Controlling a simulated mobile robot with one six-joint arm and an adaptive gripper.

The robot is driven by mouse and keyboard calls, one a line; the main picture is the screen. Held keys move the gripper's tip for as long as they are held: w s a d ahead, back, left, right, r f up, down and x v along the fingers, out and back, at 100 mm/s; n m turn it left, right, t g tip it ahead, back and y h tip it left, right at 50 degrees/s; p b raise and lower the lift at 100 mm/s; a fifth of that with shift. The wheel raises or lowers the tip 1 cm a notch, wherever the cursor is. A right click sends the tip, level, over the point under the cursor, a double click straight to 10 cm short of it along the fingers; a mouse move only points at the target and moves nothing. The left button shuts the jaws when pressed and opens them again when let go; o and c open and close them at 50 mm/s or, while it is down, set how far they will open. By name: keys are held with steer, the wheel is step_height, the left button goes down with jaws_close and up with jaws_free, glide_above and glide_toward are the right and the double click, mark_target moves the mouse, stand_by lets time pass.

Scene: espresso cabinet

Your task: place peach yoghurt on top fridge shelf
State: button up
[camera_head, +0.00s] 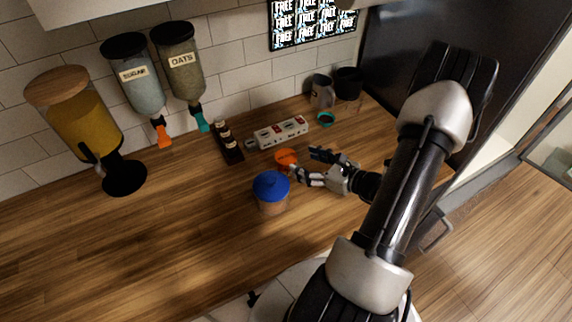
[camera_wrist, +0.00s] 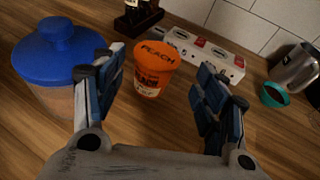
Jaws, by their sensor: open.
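The peach yoghurt is a small orange cup (camera_wrist: 154,68) labelled PEACH, upright on the wooden counter. It also shows in the head view (camera_head: 285,157), just past my gripper's fingertips. My gripper (camera_wrist: 162,78) is open and empty, low over the counter. In the wrist view its fingers stand to the left and right of the cup, with a gap on both sides, and the cup appears beyond or between the tips. In the head view my gripper (camera_head: 308,165) reaches in from the right. I cannot identify the fridge shelf in either view.
A blue-lidded jar (camera_head: 270,190) stands close to the left finger. A teal cup (camera_head: 326,119), metal jug (camera_head: 322,91) and dispensers (camera_head: 182,65) stand further back.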

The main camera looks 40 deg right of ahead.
mark_target(286, 156)
steer(key=x, duration=0.3)
steer(key=shift+w+a, duration=0.1)
steer(key=shift+w, duration=0.1)
steer(key=x, duration=0.2)
steer(key=f+b+x, duration=0.1)
steer(key=x, duration=0.2)
steer(key=shift+s+a+b, duration=0.1)
steer(key=shift+b, duration=0.2)
steer(key=shift+c, duration=0.2)
steer(key=c, duration=1)
steer(key=shift+o, duration=0.2)
steer(key=shift+r, duration=0.1)
